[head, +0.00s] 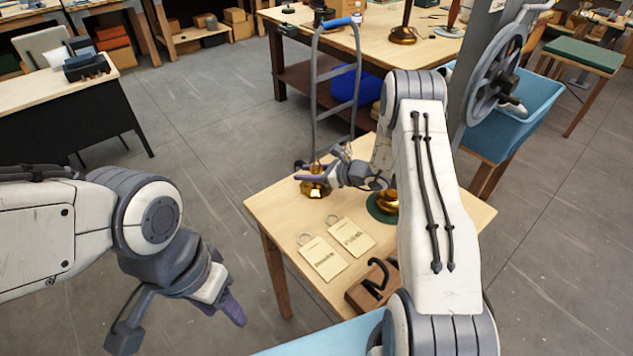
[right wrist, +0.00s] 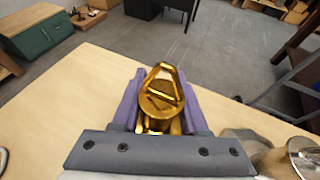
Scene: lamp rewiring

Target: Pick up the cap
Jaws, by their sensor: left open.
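A brass cap (right wrist: 161,100) with a triangular loop on top is between the purple fingers of my right gripper (right wrist: 160,92) in the right wrist view. The fingers flank it closely on both sides and look shut on it. In the head view the brass piece (head: 315,189) is at the table's far left part, beneath my right gripper (head: 314,176). I cannot tell whether it touches the tabletop. My left gripper (head: 182,318) is open and empty, low at the left, away from the table.
The wooden table (head: 285,230) holds two paper tags (head: 323,258), a wooden block with a black hook (head: 372,288) and a brass piece on a green disc (head: 382,209). A grey hand-truck frame (head: 314,90) rises behind. A blue bin (head: 530,112) stands at the right.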

